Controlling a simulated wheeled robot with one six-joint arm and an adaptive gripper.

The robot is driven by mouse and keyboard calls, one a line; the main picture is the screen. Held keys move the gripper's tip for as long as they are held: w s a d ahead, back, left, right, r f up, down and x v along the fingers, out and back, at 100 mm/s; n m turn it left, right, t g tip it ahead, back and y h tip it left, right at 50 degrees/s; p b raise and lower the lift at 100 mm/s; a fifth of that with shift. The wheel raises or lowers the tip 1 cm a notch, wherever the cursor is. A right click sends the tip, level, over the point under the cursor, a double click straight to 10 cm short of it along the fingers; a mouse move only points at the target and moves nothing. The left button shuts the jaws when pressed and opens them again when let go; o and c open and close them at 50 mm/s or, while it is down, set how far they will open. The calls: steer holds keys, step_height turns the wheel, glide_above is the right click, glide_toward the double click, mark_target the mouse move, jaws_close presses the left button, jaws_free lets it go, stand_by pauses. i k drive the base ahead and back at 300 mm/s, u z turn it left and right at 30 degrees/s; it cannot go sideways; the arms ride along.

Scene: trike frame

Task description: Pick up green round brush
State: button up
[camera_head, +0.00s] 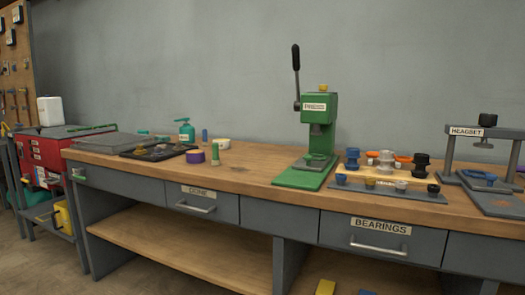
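No thing in view is clearly a round brush at this size. A small upright green piece (215,153) stands near the front edge of the workbench, right of a purple roll; it may be the brush, but I cannot tell. A thin teal-green object (92,127) lies on top of the red tool cabinet at the left; its shape is too small to make out. My gripper is not in view.
The wooden workbench (255,167) runs across the view. It bears a green bottle (186,132), a dark tray (157,152), a purple roll (195,157), a green press (319,112) and a bearing rack (385,188). The red cabinet (48,150) stands left. Bare wood lies left of the press.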

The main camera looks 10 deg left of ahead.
mark_target(215, 146)
steer(key=z, duration=0.05)
steer(key=i, duration=0.75)
steer(key=u, duration=0.8)
steer(key=i, duration=0.65)
steer(key=u, duration=0.65)
